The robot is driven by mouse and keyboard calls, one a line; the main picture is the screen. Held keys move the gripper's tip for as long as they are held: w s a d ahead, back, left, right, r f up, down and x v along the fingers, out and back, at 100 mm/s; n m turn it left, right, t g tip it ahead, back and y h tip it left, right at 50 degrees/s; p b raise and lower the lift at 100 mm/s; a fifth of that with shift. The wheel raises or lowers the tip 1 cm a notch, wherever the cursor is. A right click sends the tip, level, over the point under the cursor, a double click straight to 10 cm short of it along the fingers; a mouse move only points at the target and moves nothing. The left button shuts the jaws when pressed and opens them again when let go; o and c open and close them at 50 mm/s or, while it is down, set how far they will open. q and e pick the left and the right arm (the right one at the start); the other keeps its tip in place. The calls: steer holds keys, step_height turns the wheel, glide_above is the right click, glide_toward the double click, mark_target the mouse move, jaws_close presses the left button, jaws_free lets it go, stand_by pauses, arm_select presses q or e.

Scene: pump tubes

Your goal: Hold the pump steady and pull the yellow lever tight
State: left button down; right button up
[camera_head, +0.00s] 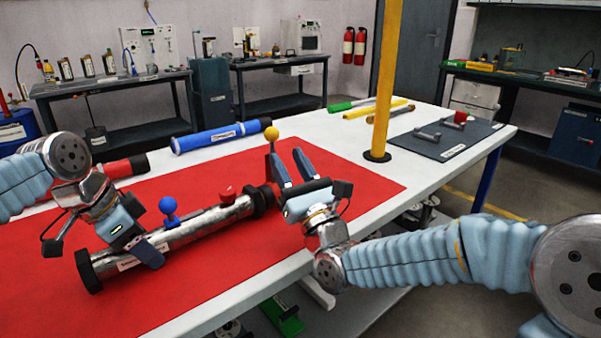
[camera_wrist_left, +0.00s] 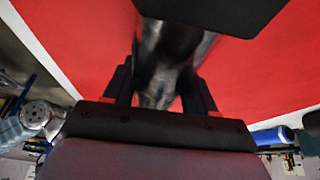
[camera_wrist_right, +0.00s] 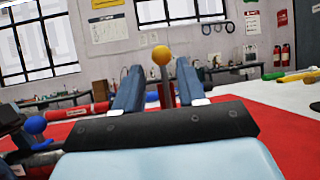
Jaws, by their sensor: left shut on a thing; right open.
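The pump (camera_head: 200,228) is a metal cylinder with black ends, lying on the red mat (camera_head: 180,288). It carries a blue ball knob (camera_head: 168,206) and a red knob (camera_head: 228,193). The yellow-tipped lever (camera_head: 271,134) stands upright at the pump's far right end. My left gripper (camera_head: 150,252) is shut on the pump's body near its left end; the metal body (camera_wrist_left: 165,65) is between its fingers in the left wrist view. My right gripper (camera_head: 289,168) is open beside the lever. In the right wrist view the yellow ball (camera_wrist_right: 161,55) shows between the open fingers.
A blue tube (camera_head: 222,136) and a red tube (camera_head: 125,168) lie behind the pump. A yellow post (camera_head: 384,80) rises from the table at right. A grey mat (camera_head: 445,139) with small metal parts lies beyond it. The red mat's front is clear.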

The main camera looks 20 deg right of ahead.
mark_target(274, 136)
steer(key=s, duration=0.5)
steer(key=shift+d, duration=0.4)
steer(key=shift+o, duration=0.8)
steer(key=shift+w, duration=0.1)
steer(key=shift+o, duration=0.8)
steer(key=shift+w+d+r, duration=0.15)
steer(key=w+r+g, duration=0.1)
steer(key=w+g, duration=0.1)
steer(key=w, duration=0.2)
steer(key=w+a+r+g+h, duration=0.1)
steer(key=w+g, duration=0.1)
steer(key=w, duration=0.2)
steer(key=w+a+r+g+h, duration=0.1)
steer(key=w, duration=0.3)
steer(key=shift+w+a+r+g, duration=0.15)
steer(key=shift+w+r+g, duration=0.05)
steer(key=shift+g, duration=0.2)
steer(key=shift+c, duration=0.3)
